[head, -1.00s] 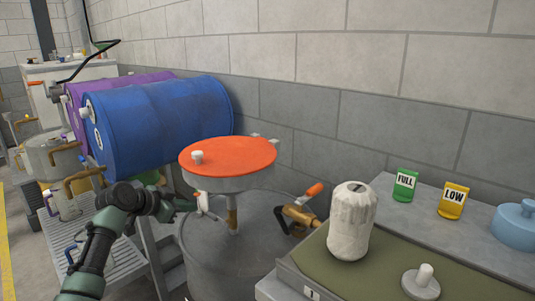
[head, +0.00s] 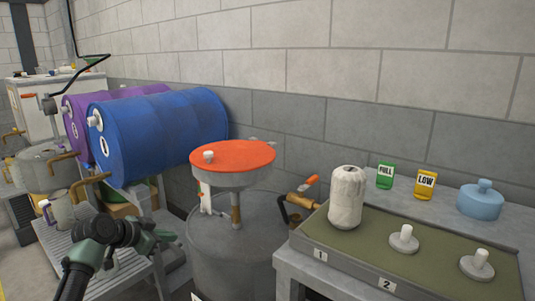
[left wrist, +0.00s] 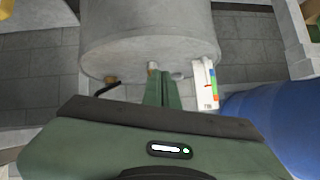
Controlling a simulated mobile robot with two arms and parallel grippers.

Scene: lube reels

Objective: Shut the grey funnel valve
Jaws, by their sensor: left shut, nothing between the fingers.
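The grey funnel (head: 232,181) with an orange lid (head: 232,154) stands on a brass-coloured stem (head: 236,209) above a grey drum (head: 232,245). A white strip (head: 205,198) hangs beside the stem; it also shows with coloured bands in the left wrist view (left wrist: 207,88). A brass valve (head: 300,200) with an orange-tipped lever (head: 310,181) sits right of the stem, the lever slanting up to the right; I cannot tell whether it is the funnel's. My left gripper (head: 173,240) is shut and empty, left of the drum and apart from it; its fingers (left wrist: 163,92) show in the wrist view. My right gripper is not in view.
Blue (head: 160,132) and purple (head: 75,113) drums lie at the left. A bench (head: 335,283) at the right holds a white roll (head: 346,197), green FULL (head: 386,175) and yellow LOW (head: 425,184) tags and a blue lidded pot (head: 481,200). A wall stands behind.

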